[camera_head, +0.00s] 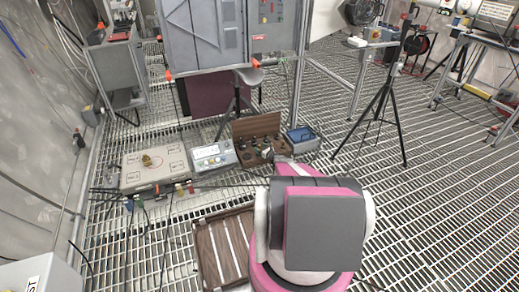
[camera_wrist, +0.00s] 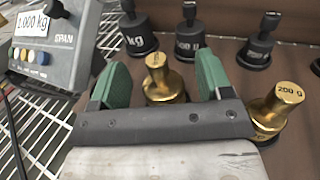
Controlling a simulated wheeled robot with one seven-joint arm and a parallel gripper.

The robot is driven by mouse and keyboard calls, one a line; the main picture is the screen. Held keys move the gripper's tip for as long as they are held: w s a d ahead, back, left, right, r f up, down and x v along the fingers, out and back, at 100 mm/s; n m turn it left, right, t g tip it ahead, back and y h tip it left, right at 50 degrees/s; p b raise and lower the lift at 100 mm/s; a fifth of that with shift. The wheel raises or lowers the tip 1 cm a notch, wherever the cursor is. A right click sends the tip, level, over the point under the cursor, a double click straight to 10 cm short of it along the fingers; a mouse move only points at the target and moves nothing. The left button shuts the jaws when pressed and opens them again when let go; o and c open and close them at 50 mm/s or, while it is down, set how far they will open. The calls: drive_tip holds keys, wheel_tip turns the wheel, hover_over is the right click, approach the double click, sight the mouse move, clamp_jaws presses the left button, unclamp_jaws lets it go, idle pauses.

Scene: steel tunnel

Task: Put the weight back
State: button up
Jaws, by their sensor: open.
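A brass weight marked 200 g (camera_wrist: 280,105) stands to the right. Black weights (camera_wrist: 138,35) stand behind, one marked kg.
A grey indicator box (camera_head: 212,157) stands between scale and case; in the wrist view it reads 1.000 kg (camera_wrist: 45,40). A blue box (camera_head: 302,138) sits right of the case. A slatted brown tray (camera_head: 222,247) lies in front. A tripod (camera_head: 380,115) stands right on the grating.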

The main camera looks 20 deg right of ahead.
drive_tip(key=v, duration=1)
drive_tip(key=s+a+r+n+g+y, duration=0.1)
drive_tip(key=s+a+r+n+g, duration=0.4)
drive_tip(key=a+r, duration=0.45)
drive_tip(key=s+a+r+n+g+y, duration=0.1)
drive_tip(key=s+a+r+n+g, duration=0.2)
drive_tip(key=s+a+r+n, duration=0.6)
drive_tip(key=s+a+r+n+g+y, duration=0.1)
drive_tip(key=s+a+r+n+g, duration=0.35)
drive_tip(key=a+r, duration=0.4)
drive_tip(key=s+a+r+n+g+h, duration=0.1)
drive_tip(key=s+a+r+n+h, duration=0.1)
drive_tip(key=s, duration=0.6)
drive_tip(key=s+a+r+n+g+h, duration=0.1)
drive_tip(key=s+a+r+n+h, duration=0.1)
drive_tip(key=s+r+n+h, duration=0.3)
drive_tip(key=s+a+r+n+g+h, duration=0.2)
drive_tip(key=s+r+n, duration=0.3)
drive_tip(key=s+r, duration=0.5)
drive_tip(key=shift+s+a+n+h, duration=0.25)
drive_tip(key=shift+s+n+h, duration=0.1)
drive_tip(key=shift+s+h, duration=0.45)
